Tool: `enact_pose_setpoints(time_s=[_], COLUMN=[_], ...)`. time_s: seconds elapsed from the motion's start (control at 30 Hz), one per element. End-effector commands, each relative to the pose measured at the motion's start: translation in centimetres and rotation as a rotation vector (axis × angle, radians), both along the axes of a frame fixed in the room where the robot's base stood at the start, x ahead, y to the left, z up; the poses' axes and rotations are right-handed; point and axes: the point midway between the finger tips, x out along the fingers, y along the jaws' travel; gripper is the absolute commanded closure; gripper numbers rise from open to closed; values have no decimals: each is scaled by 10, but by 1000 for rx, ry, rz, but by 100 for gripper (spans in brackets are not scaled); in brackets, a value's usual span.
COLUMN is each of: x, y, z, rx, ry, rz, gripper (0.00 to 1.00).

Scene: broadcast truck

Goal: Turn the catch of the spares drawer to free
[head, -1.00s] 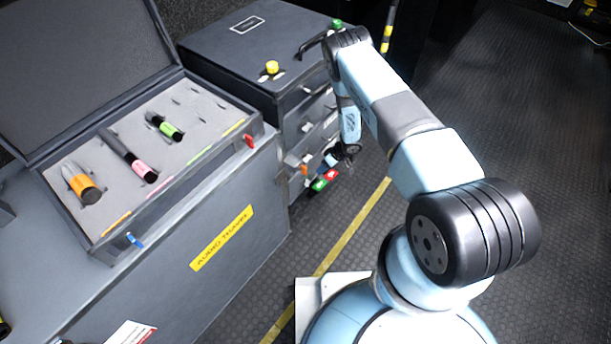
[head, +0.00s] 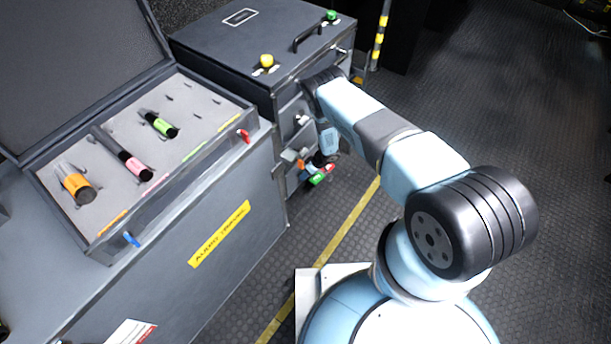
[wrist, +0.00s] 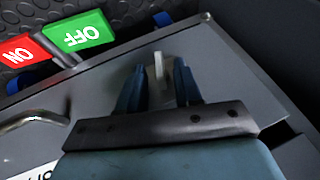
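In the wrist view, a small pale catch (wrist: 158,69) stands up from a grey drawer front (wrist: 222,75). My gripper (wrist: 157,78) is open, with one blue finger on each side of the catch. Gaps show between catch and fingers; whether either touches cannot be told. A green OFF tag (wrist: 78,34) and a red ON tag (wrist: 22,50) sit beyond the drawer's edge, upside down. In the head view, my gripper (head: 322,160) is low at the drawer cabinet (head: 225,70), by the green and red tags (head: 320,177). My arm partly hides the drawer fronts there.
A metal drawer handle (wrist: 35,122) is left of my gripper in the wrist view. In the head view, an open case (head: 105,165) with several coloured-banded items stands on the left bench. The cabinet top carries yellow (head: 267,61) and green (head: 331,15) knobs. The right floor is clear.

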Motion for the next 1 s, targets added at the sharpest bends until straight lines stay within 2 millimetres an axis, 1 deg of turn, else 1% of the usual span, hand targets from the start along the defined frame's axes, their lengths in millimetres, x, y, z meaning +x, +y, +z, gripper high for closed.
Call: enact_pose_setpoints(time_s=[0.13,0.43,0.47,0.8,1.0], x=[0,0,0,0,1], y=[4,4,4,3,3], z=[-6,-8,-8,-8,-8], rx=[0,0,0,-1,-1], ry=[0,0,0,0,-3], rz=[1,0,0,-1,-1], gripper=[66,66,68,100,100])
